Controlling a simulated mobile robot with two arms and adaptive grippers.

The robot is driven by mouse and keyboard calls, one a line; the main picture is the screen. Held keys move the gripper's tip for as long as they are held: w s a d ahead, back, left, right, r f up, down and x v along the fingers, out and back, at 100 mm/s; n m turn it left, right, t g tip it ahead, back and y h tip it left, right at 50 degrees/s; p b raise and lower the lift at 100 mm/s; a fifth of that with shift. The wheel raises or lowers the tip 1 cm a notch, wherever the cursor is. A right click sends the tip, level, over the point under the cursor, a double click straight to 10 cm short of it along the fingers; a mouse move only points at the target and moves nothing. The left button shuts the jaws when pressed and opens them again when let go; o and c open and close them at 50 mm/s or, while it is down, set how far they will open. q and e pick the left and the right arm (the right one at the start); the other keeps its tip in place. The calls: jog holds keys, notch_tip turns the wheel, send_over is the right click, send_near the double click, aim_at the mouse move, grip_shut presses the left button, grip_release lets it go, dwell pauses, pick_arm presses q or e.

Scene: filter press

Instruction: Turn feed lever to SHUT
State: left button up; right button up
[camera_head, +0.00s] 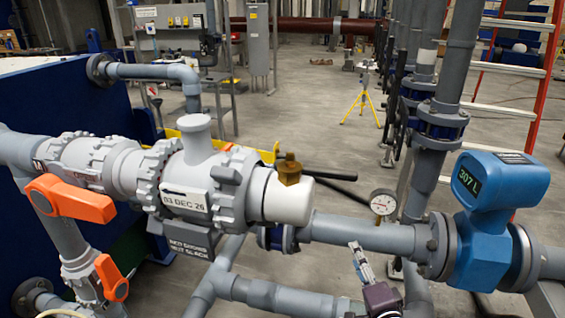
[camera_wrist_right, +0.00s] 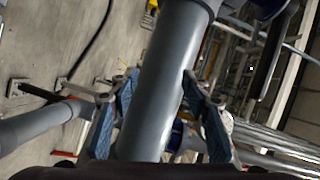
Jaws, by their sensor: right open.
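Two orange lever handles show at the left in the head view: a larger upper one (camera_head: 70,200) and a smaller lower one (camera_head: 111,277). A black bar (camera_head: 330,174) sticks out to the right behind the grey valve body (camera_head: 200,172). No label marks which is the feed lever, and I see no SHUT mark. My right gripper (camera_head: 358,262) is just below the horizontal grey pipe (camera_head: 362,236), away from the orange handles. In the right wrist view its fingers (camera_wrist_right: 160,95) are apart, with a grey pipe (camera_wrist_right: 168,75) seen between them. Contact cannot be told. My left gripper is not visible.
A blue meter (camera_head: 497,190) reading 307 L stands on the pipe at right, with a round gauge (camera_head: 383,203) nearby. A brass fitting (camera_head: 289,169) sits on the white cap. Lower pipes (camera_head: 285,298) cross below. Open floor lies behind, with a yellow tripod (camera_head: 361,100).

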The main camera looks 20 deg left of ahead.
aim_at(346, 180)
jog(key=w+a+r+m+t+y, duration=0.1)
jog(key=a+r+m+t+y, duration=0.15)
jog(key=r, duration=1.55)
jog(key=b+x, duration=0.2)
jog(key=x, duration=0.6)
jog(key=shift+w+a, duration=0.15)
jog(key=shift+a, duration=0.1)
jog(key=shift+w+a+r, duration=0.15)
jog(key=shift+w+r, duration=0.05)
jog(key=shift+w, duration=0.15)
jog(key=c, duration=1)
